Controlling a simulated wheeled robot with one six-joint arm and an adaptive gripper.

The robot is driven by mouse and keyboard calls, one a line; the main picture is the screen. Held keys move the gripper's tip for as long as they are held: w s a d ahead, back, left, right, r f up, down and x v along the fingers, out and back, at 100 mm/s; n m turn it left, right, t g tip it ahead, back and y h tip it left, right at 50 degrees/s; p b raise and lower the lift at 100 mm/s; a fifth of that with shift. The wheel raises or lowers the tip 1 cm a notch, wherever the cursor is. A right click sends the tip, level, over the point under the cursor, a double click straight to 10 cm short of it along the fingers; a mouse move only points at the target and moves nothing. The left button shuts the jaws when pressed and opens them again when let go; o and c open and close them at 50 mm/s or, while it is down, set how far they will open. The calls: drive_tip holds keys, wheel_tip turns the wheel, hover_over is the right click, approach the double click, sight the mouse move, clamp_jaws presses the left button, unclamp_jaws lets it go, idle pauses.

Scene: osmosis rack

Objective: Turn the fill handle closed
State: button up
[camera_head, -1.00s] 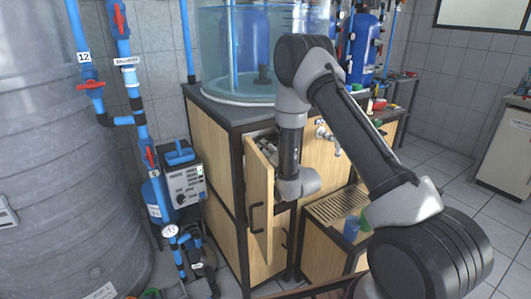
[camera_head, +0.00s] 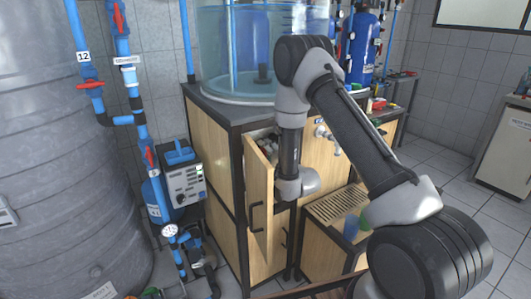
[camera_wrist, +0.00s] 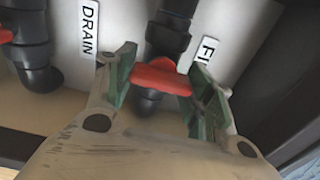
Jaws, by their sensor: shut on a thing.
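The red fill handle (camera_wrist: 162,78) sits on a black pipe (camera_wrist: 168,38) beside a partly cut-off white label (camera_wrist: 207,50) reading "FI". My gripper (camera_wrist: 165,85) has its green-padded fingers on both sides of the handle and is shut on it. The handle lies roughly crosswise to the pipe in the wrist view. In the head view my arm reaches into the cabinet (camera_head: 215,155) behind its half-open wooden door (camera_head: 259,205), so the gripper and handle are hidden there.
A "DRAIN" label (camera_wrist: 88,28) and another red handle (camera_wrist: 5,34) on a black pipe are at the left in the wrist view. A clear water tank (camera_head: 225,60) stands on the cabinet. A slatted wooden stand (camera_head: 330,208) is to the right of the open door.

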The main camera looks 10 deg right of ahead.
drive_tip(key=o, duration=1)
drive_tip(key=shift+o, duration=0.2)
drive_tip(key=v, duration=1.2)
